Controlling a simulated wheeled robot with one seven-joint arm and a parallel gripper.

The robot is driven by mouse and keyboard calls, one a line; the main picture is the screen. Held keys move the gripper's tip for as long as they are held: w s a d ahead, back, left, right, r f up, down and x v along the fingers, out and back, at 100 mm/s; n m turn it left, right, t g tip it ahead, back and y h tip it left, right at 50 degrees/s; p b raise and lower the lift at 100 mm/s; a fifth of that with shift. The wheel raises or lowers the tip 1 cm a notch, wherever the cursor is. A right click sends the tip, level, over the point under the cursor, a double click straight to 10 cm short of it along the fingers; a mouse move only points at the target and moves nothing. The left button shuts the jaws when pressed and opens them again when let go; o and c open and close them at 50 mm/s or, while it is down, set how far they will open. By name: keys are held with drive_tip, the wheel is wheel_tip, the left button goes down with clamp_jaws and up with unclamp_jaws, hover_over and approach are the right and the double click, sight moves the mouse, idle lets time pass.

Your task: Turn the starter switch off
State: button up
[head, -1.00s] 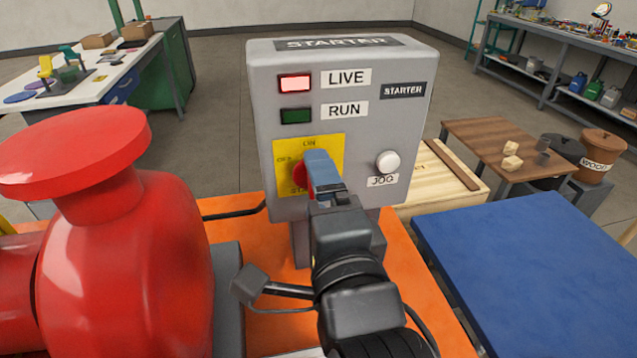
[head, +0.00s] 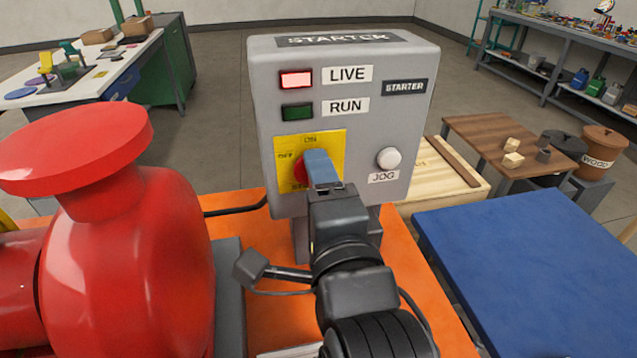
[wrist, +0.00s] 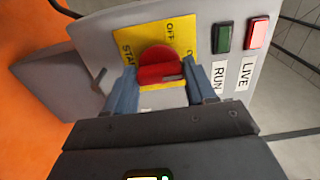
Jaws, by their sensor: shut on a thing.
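The grey starter box (head: 353,160) stands upright in the middle of the head view. Its yellow switch plate (head: 335,138) reads ON at the top and OFF at the left; the wrist view also shows START. The red switch knob (head: 299,172) sits on this plate, partly hidden by my gripper in the head view. In the wrist view the knob (wrist: 160,66) lies between my two blue fingers. My gripper (head: 320,165) is shut on the knob. I cannot tell which label the knob points to. The red LIVE lamp (head: 296,79) looks lit; the green RUN lamp (head: 297,111) looks dark.
A white JOG button (head: 388,159) is right of the knob. A large red pump casing (head: 130,260) stands close at the left on the orange skid (head: 265,325). A blue-topped table (head: 530,250) and a wooden crate (head: 440,175) are at the right.

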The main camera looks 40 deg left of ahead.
idle(0.3)
drive_tip(key=n, duration=0.8)
drive_tip(key=shift+f+p, duration=0.1)
drive_tip(key=shift+p, duration=0.2)
drive_tip(key=n, duration=0.5)
drive_tip(key=n+b, duration=0.1)
drive_tip(key=n, duration=0.3)
drive_tip(key=shift+n, duration=0.4)
drive_tip(key=o, duration=1)
drive_tip(key=shift+o, duration=0.2)
